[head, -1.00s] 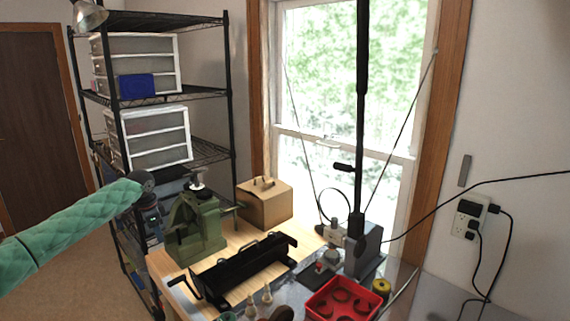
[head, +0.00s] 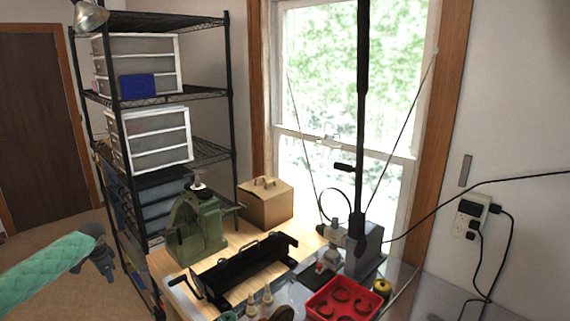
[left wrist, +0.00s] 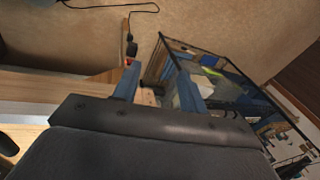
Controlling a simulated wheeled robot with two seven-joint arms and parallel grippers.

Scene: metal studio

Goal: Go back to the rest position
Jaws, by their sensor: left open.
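My left arm comes in from the left in the head view, wrapped in a green quilted sleeve. My left gripper (head: 108,268) hangs at its end, beside the shelf rack and apart from the bench. In the left wrist view my left gripper (left wrist: 160,92) shows two blue fingers spread apart with nothing held between them. My right gripper is not in either view.
A black wire shelf rack (head: 228,120) with drawer units stands just behind my left gripper. The wooden bench (head: 222,262) to the right carries a green machine (head: 196,230), a cardboard box (head: 265,204) and a red tray (head: 312,306). Open floor lies at the left.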

